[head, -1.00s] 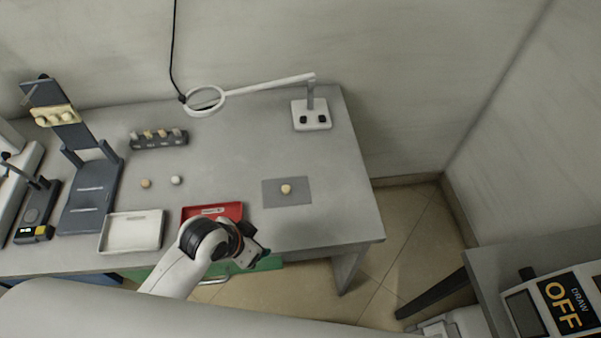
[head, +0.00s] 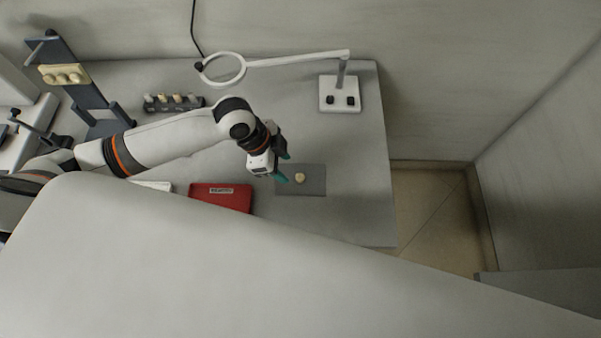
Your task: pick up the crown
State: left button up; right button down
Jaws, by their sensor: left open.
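A small cream crown (head: 300,178) sits on a dark grey mat (head: 316,188) at the right part of the table. My left gripper (head: 284,167) is open, its teal-tipped fingers just left of the crown and over the mat's left edge. Nothing shows between the fingers. The crown looks apart from the fingers; how high they are above the mat is hard to tell. My right gripper is not in view.
A red labelled tray (head: 221,196) lies left of the mat. A ring lamp (head: 340,97) stands behind. A dark rack (head: 174,104) with several small pieces and a tilted stand (head: 78,88) are at the back left. The table (head: 362,210) is clear right of the mat.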

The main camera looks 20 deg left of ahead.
aim_at(299, 176)
pick_arm(q)
jog(key=shift+w+d+f, duration=0.15)
jog(key=shift+d+f, duration=0.1)
jog(key=shift+f, duration=0.3)
jog(key=shift+w+d+f, duration=0.25)
jog(key=shift+f, duration=0.2)
jog(key=x, duration=0.2)
jog(key=p+x, duration=0.1)
jog(key=x, duration=0.1)
jog(key=shift+w+d, duration=0.2)
jog(key=shift+d, duration=0.1)
jog(key=shift+f, duration=0.25)
jog(key=c, duration=1.1)
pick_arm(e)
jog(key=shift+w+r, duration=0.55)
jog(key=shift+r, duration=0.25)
